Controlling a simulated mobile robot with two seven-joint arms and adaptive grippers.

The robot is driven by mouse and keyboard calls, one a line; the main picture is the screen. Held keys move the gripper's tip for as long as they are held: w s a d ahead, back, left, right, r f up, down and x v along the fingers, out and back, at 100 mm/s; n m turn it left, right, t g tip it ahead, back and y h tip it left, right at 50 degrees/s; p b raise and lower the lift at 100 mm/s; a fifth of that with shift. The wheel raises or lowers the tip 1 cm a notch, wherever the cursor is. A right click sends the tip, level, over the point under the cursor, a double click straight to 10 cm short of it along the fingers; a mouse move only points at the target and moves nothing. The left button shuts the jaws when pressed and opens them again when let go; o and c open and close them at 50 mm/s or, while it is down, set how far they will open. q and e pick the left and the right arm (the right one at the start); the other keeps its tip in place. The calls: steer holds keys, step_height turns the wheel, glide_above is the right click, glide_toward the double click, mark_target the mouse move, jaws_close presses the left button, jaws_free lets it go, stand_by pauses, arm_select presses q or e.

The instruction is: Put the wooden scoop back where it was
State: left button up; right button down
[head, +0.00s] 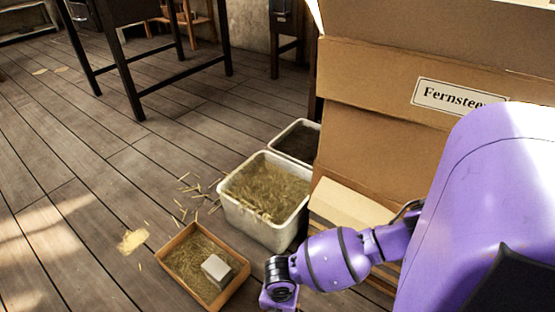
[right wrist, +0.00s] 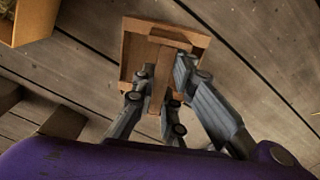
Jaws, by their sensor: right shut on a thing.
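The wooden scoop (right wrist: 138,48) shows in the right wrist view, with a square reddish-brown body and a handle that runs down between my fingers. My right gripper (right wrist: 163,72) is shut on its handle. The scoop is above the plank floor; I cannot tell how high. In the head view my right arm reaches down to the bottom edge, where the fingers and scoop are out of frame. My left gripper is in neither view.
A shallow wooden tray (head: 176,279) with straw and a pale block (head: 216,268) sits left of my right wrist. Behind are a white straw-filled bin (head: 246,221) and a darker-filled bin (head: 291,125). A large cardboard box (head: 370,120) stands right. The floor at left is mostly clear.

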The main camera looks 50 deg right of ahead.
step_height(320, 180, down, 4)
steer(key=shift+w+f+b, duration=0.1)
steer(key=shift+f+b, duration=0.15)
steer(key=shift+b, duration=0.65)
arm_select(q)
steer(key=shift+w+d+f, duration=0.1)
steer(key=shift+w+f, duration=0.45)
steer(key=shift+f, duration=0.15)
arm_select(e)
steer(key=shift+f, duration=0.1)
steer(key=c, duration=1.8)
jaws_free()
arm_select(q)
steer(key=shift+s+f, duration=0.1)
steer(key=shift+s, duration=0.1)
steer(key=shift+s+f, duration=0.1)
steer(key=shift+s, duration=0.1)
arm_select(e)
steer(key=shift+f, duration=0.1)
